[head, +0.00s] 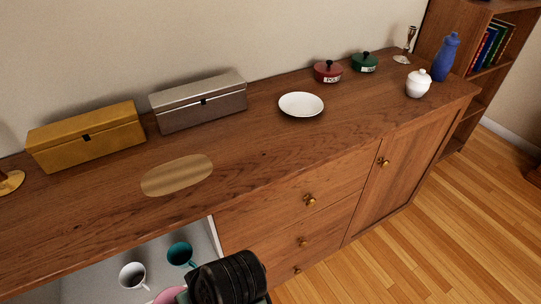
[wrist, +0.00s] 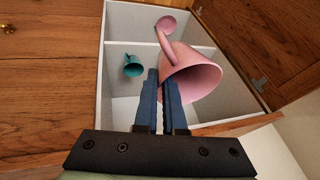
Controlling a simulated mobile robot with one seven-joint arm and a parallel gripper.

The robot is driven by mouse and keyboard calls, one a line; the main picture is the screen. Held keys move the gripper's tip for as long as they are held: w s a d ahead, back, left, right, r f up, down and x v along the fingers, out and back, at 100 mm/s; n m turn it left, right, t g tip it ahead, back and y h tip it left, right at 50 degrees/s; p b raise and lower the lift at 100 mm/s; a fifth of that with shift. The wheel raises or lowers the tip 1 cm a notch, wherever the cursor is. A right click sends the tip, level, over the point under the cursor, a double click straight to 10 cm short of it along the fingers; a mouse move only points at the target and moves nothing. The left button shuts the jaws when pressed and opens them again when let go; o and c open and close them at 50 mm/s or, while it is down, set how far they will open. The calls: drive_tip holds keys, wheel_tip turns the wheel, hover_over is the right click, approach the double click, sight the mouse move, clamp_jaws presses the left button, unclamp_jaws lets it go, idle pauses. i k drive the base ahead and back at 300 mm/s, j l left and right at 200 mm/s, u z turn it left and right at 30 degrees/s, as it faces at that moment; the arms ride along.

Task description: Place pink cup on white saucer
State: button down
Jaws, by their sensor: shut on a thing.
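The pink cup (wrist: 192,78) is at my fingertips in the wrist view, its mouth tilted toward the lower right. My gripper (wrist: 160,78) is shut on the pink cup, its two blue fingers close together at the cup's left side. In the head view only a bit of pink cup (head: 170,296) shows at the bottom edge, beside my dark wrist. The white saucer (head: 301,106) lies empty on the sideboard top, well above and to the right of my gripper in the head view.
The open white compartment below the top holds a teal cup (head: 180,254) and a white cup (head: 132,275). The sideboard top (head: 250,150) is clear in front of the saucer. A silver box (head: 200,105) stands left of it, a red pot (head: 327,72) behind right.

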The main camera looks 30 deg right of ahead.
sight(303, 110)
drive_tip(key=k+l, duration=0.1)
drive_tip(key=l, duration=0.65)
drive_tip(key=k+l+z, duration=0.1)
drive_tip(key=l, duration=0.65)
